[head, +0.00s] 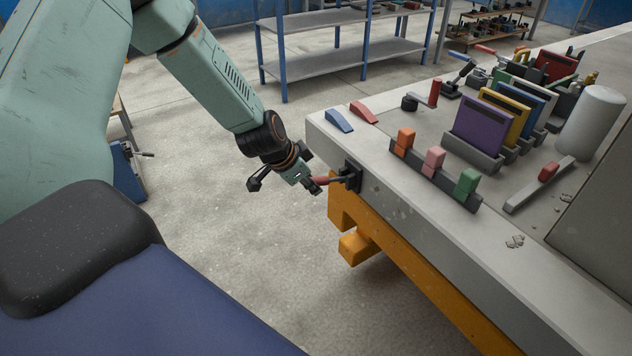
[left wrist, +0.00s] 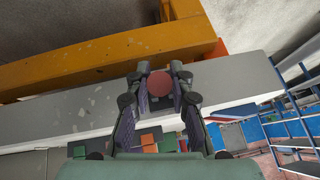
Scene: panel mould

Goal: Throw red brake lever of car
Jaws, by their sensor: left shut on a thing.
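A red lever (head: 328,181) sticks out sideways from a black mount (head: 351,178) on the edge face of the grey bench. My left gripper (head: 315,185) is at the outer end of this lever, with its fingers shut on it. In the left wrist view the round red lever end (left wrist: 159,83) sits between the fingertips of my left gripper (left wrist: 159,80). The rest of the lever is hidden behind that end there. My right gripper is in neither view.
The bench top (head: 400,207) holds blue and red wedge pedals, a row of coloured blocks (head: 434,161), upright coloured panels (head: 481,124) and a grey cylinder (head: 592,122). An orange beam (head: 420,275) runs below the bench edge. The floor left of it is open.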

